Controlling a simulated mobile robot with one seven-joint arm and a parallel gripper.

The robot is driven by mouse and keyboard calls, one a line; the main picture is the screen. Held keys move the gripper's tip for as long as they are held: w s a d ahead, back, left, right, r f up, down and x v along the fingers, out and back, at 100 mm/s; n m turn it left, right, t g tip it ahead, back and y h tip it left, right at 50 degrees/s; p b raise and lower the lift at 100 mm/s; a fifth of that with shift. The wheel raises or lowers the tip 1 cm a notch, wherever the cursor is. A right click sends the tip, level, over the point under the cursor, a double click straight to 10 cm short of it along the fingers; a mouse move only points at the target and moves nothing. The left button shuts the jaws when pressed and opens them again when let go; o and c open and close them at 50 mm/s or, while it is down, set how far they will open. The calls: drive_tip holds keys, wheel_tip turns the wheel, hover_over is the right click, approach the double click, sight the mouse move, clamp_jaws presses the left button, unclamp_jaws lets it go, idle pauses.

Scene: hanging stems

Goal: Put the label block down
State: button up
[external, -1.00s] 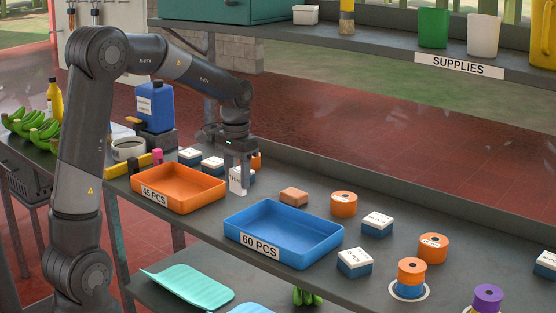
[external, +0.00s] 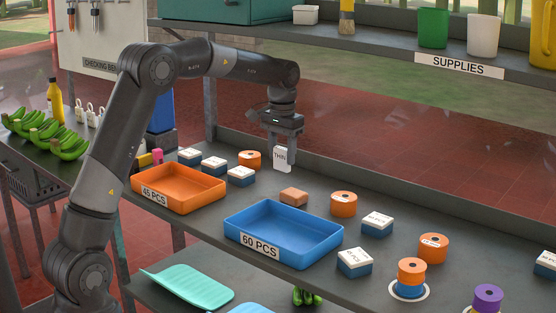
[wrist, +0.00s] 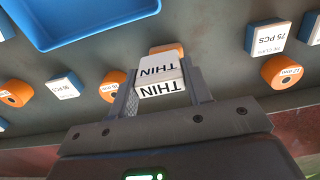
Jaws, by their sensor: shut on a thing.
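The label block is a white block marked THIN (external: 281,157), upright between the fingers of my gripper (external: 281,148). It also shows in the wrist view (wrist: 160,78), with my gripper (wrist: 160,92) shut on its two sides. In the external view the block is above the bench, behind the small tan-orange block (external: 294,196). I cannot tell exactly how far its lower end is from the bench top.
An orange tray marked 45 PCS (external: 178,206) and a blue tray marked 60 PCS (external: 232,231) stand along the front edge. Orange spools (external: 344,203) and blue-white boxes (external: 377,224) stand to the right. Another spool (external: 249,158) and several boxes (external: 215,163) stand to the left.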

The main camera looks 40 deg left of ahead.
drive_tip(key=shift+w+a+f, duration=0.15)
drive_tip(key=shift+w+a, duration=0.05)
drive_tip(key=shift+w, duration=0.15)
drive_tip(key=w+a+f, duration=0.1)
drive_tip(key=a+f, duration=0.1)
drive_tip(key=a, duration=0.1)
drive_tip(key=w+a+f, duration=0.2)
drive_tip(key=a, duration=0.2)
drive_tip(key=w+a+f, duration=0.1)
drive_tip(key=a+f, duration=0.1)
drive_tip(key=a, duration=0.1)
drive_tip(key=shift+w+a+f, duration=0.15)
drive_tip(key=shift+w+f, duration=0.15)
drive_tip(key=shift+f, duration=2.1)
drive_tip(key=o, duration=1)
drive_tip(key=shift+f, duration=0.15)
